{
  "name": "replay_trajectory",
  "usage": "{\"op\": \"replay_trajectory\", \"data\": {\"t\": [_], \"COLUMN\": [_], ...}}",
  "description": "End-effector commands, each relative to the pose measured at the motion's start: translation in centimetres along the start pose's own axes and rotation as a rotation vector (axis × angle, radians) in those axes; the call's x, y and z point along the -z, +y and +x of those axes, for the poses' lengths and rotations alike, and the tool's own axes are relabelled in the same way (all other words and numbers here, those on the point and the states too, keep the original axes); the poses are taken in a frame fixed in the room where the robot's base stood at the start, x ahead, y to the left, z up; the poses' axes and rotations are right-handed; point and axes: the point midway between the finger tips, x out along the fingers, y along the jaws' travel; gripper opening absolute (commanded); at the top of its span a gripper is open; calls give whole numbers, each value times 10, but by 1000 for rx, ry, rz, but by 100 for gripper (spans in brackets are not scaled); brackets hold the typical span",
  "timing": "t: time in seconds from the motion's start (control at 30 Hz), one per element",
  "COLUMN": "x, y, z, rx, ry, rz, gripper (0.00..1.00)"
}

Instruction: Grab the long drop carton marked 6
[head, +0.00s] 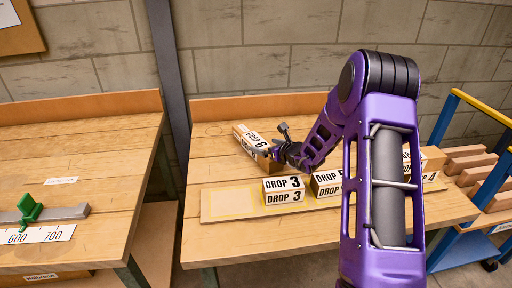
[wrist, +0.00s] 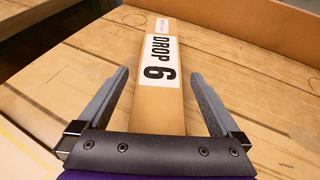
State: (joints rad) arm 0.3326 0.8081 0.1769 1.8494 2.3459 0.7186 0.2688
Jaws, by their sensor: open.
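The long carton marked DROP 6 (head: 244,134) lies on the wooden bench, behind the row of other cartons in the head view. In the wrist view the DROP 6 carton (wrist: 164,80) runs lengthwise away from me, its label facing up. My gripper (wrist: 164,85) is open, with one finger on each side of the carton's near part and a visible gap on both sides. In the head view my gripper (head: 281,142) is at the carton's right end, which it partly hides. I cannot tell how far the fingers reach down beside it.
A DROP 3 carton (head: 283,190) stands on a flat board (head: 232,203) at the bench front. More drop cartons (head: 327,184) stand to its right, partly behind my arm. A second bench (head: 80,150) with a green-stopped scale is at left. A raised back edge (wrist: 270,25) borders the bench.

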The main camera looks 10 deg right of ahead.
Motion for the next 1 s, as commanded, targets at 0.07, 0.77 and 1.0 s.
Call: {"op": "replay_trajectory", "data": {"t": [0.07,0.77,1.0], "x": [0,0,0], "y": [0,0,0], "z": [13,26,26], "rx": [-2,0,0], "ry": [-1,0,0], "rz": [0,0,0], "gripper": [100,44,1]}}
